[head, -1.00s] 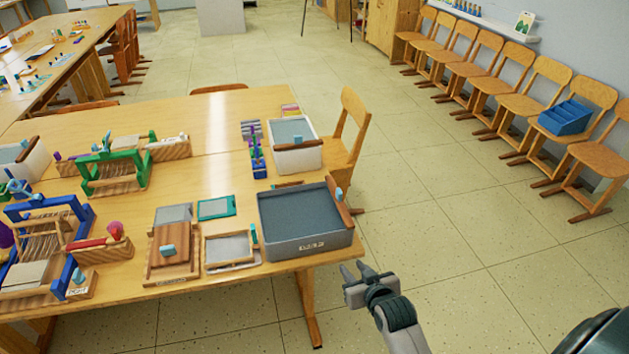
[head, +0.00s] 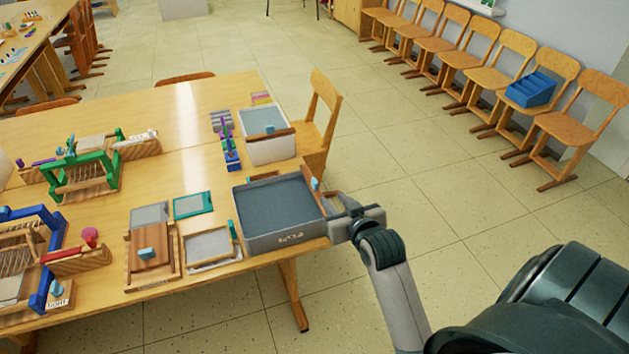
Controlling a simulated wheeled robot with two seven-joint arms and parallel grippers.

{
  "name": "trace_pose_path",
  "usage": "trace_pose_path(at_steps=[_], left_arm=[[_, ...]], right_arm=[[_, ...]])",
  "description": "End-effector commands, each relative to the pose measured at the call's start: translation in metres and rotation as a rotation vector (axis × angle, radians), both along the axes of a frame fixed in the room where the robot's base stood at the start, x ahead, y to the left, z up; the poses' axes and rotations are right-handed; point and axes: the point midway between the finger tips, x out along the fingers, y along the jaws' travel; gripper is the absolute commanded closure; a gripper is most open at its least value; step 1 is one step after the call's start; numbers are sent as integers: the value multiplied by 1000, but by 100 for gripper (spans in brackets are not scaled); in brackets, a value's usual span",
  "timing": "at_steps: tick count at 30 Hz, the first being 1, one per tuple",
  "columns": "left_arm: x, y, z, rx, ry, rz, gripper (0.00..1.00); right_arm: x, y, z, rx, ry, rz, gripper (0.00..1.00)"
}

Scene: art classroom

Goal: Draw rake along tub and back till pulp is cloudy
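The grey tub (head: 262,243) stands at the table's right front corner, with a label on its front wall. It holds flat, dark grey-blue pulp (head: 275,207); I see no ripples in it. The rake (head: 311,186), a brown wooden bar with a light-blue piece on it, lies along the tub's right end. My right gripper (head: 337,204) is just right of that end, close to the rake, its fingers apart and seemingly empty. Its tips are partly hard to make out against the tub, and I cannot tell if they touch it. My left gripper is out of view.
A white tub (head: 268,152) with its own bar stands behind. Left of the grey tub lie a framed screen (head: 208,246), a wooden press board (head: 150,262) and a green-edged frame (head: 193,205). A chair (head: 322,115) stands at the table's right side. Floor to the right is clear.

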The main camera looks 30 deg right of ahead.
Motion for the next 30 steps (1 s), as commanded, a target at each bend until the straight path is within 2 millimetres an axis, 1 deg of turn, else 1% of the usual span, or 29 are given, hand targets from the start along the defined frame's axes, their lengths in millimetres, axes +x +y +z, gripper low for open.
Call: trace_pose_path(at_steps=[8, 15, 24, 30], left_arm=[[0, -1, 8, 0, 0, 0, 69], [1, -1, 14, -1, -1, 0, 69], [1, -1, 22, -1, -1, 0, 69], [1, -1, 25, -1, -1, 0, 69]], right_arm=[[34, -8, -13, 1, 1, 0, 70], [70, -16, -28, 1, 1, 0, 70], [112, -27, -46, 1, 1, 0, 70], [134, -32, -56, 1, 1, 0, 70]])
